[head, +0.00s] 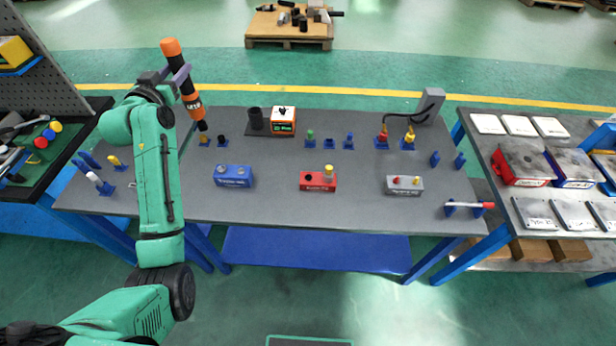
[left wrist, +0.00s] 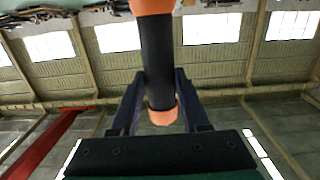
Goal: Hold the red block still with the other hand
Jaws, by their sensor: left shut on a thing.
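The red block (head: 318,181) sits on the grey table (head: 270,205), near the middle of its front half. It has a yellow knob and a dark round spot on top. My left gripper (head: 182,76) is shut on an orange-and-black cylindrical tool (head: 188,82), held tilted above the table's back left. The tool's black tip points down towards the table. The left wrist view shows the tool's dark shaft (left wrist: 157,60) between the two fingers (left wrist: 153,100). My left gripper is well away from the red block. My right gripper is not in view, and nothing touches the red block.
A blue block (head: 233,177) is left of the red block and a grey block (head: 404,186) is right. An orange-and-white box (head: 282,121) and a dark cup (head: 255,117) stand behind. Small blue stands line the back and sides. A side table (head: 490,150) holds boxes and plates.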

